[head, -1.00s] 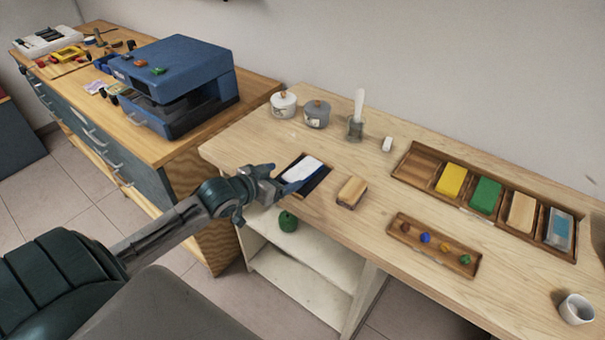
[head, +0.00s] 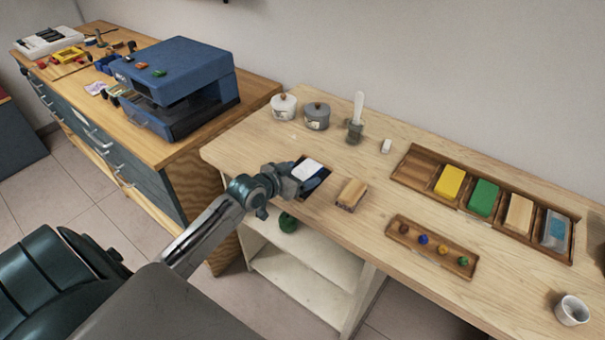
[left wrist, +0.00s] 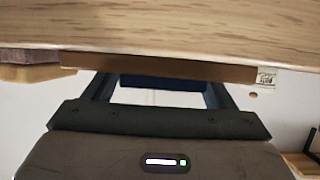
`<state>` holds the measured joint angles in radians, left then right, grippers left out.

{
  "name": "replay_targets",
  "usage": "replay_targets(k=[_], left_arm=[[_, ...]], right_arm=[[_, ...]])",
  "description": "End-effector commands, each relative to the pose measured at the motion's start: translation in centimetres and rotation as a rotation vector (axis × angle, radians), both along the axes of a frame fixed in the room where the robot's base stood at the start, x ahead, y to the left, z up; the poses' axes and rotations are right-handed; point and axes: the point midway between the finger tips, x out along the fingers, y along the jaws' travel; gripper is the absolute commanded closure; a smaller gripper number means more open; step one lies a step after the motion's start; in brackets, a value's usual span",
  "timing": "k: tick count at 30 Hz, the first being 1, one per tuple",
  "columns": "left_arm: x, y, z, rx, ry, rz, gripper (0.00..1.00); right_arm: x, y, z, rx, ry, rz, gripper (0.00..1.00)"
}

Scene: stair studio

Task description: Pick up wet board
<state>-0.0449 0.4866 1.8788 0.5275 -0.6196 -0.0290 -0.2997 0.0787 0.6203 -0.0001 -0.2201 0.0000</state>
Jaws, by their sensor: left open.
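A small white slab (head: 308,169), which may be the wet board, lies at a dark rectangular recess or mat (head: 322,188) near the table's front left edge. My left gripper (head: 308,181) is at that spot, close against the slab and partly covering it. In the left wrist view its two fingers (left wrist: 160,86) stand apart and open, with a dark blue strip (left wrist: 160,82) between them below the wooden edge. I cannot tell whether the fingers touch the slab. My right gripper is not in view.
A wooden block (head: 351,193) stands just right of the recess. Two lidded pots (head: 316,117) and a brush holder (head: 354,131) are behind. A tray with coloured blocks (head: 420,162) and a small tray with knobs (head: 400,237) lie to the right. A blue machine (head: 178,80) stands left.

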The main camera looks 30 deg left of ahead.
Motion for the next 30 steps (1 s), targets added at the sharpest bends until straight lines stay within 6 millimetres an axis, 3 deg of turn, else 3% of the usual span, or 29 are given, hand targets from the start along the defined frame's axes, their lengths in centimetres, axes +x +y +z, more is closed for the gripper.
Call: replay_targets(k=[2, 9, 20, 30], left_arm=[[0.0, 0.0, 0.0, 0.0, 0.0, 0.0, 0.24], [0.0, 0.0, 0.0, 0.0, 0.0, 0.0, 0.71], [0.0, 0.1, 0.9, 0.002, -0.002, -0.001, 0.71], [0.0, 0.1, 7.5, 0.004, -0.005, -0.002, 0.71]], right_arm=[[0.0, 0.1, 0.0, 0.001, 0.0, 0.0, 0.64], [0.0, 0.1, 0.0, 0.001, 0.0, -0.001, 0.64], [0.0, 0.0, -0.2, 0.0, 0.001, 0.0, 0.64], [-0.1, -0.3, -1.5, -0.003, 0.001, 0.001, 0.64]])
